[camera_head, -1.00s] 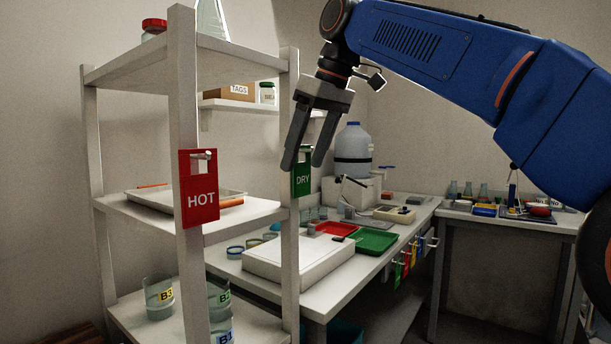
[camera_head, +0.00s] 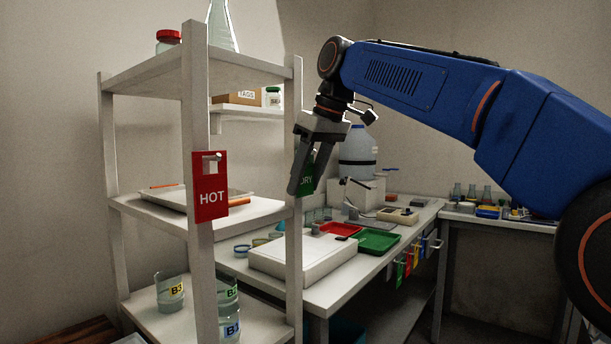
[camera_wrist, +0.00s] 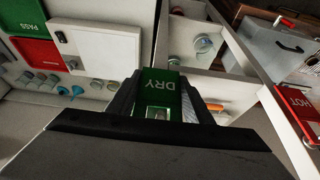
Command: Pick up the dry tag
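The green DRY tag (camera_head: 307,180) hangs by the rack's front right post in the head view, its left part hidden behind a finger. In the wrist view the DRY tag (camera_wrist: 160,92) lies between the two fingers, its lettering upside down and its slot towards the palm. My gripper (camera_head: 300,188) points downward at the tag; in the wrist view my gripper (camera_wrist: 160,95) has a finger on each side of it. The fingers are apart; I see no clear grip on the tag.
The red HOT tag (camera_head: 210,187) hangs on the nearer left post. Behind is a bench with a white box (camera_head: 300,258), a red tray (camera_head: 340,229) and a green tray (camera_head: 378,241).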

